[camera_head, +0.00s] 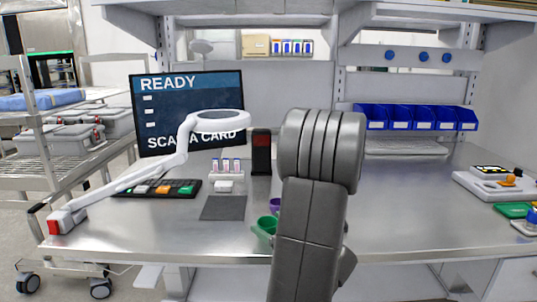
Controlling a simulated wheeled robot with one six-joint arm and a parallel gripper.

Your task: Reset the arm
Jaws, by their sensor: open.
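My arm (314,215), dark grey, rises from the bottom of the picture right of centre. Its thick ribbed joint (320,148) stands in front of the bench and the back wall. The end of the arm and my gripper do not show. They may be behind the arm links or outside the picture. I see nothing held.
The steel bench (420,215) has free room right of my arm. A white lamp (150,175) arches over its left side, before a monitor (190,105) reading READY. Blue bins (415,117) line the back.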

